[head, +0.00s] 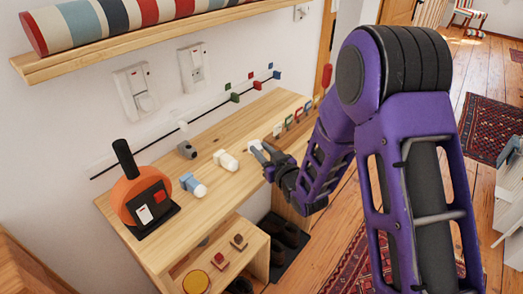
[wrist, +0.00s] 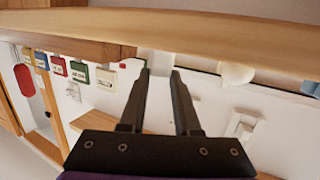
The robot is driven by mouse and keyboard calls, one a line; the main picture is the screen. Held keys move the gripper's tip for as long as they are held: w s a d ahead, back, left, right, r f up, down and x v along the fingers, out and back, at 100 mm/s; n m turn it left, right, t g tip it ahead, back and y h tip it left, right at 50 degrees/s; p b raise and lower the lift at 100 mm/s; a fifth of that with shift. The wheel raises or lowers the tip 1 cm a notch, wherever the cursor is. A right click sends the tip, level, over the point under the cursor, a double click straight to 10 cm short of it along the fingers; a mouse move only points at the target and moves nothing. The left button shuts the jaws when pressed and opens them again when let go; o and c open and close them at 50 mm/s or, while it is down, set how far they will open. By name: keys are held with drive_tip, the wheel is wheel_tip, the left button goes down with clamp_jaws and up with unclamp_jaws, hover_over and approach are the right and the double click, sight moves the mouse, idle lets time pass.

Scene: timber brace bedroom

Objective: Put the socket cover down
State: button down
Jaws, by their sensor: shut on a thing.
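My gripper (head: 265,154) is low over the wooden desk top, near its front edge and right of a white cylindrical piece (head: 226,160). Its jaws are shut on a small pale thing at their tips, which I take to be the socket cover (head: 256,148); its shape is mostly hidden. In the wrist view the two dark fingers (wrist: 160,75) stand a little apart, and the cover is hard to tell from the white wall behind. I cannot tell whether it touches the desk.
The desk (head: 240,129) also holds a blue-and-white piece (head: 193,185), a grey piece (head: 187,150) and an orange round object (head: 139,197). Coloured tags (head: 290,121) stand at the right end. Wall switches (head: 135,92) and a shelf (head: 120,49) are behind. Bare wood lies between pieces.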

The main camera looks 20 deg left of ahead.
drive_tip(key=shift+f, duration=0.2)
drive_tip(key=c, duration=0.6)
unclamp_jaws()
drive_tip(key=shift+r, duration=0.1)
drive_tip(key=shift+r, duration=0.15)
drive_tip(key=v, duration=1.2)
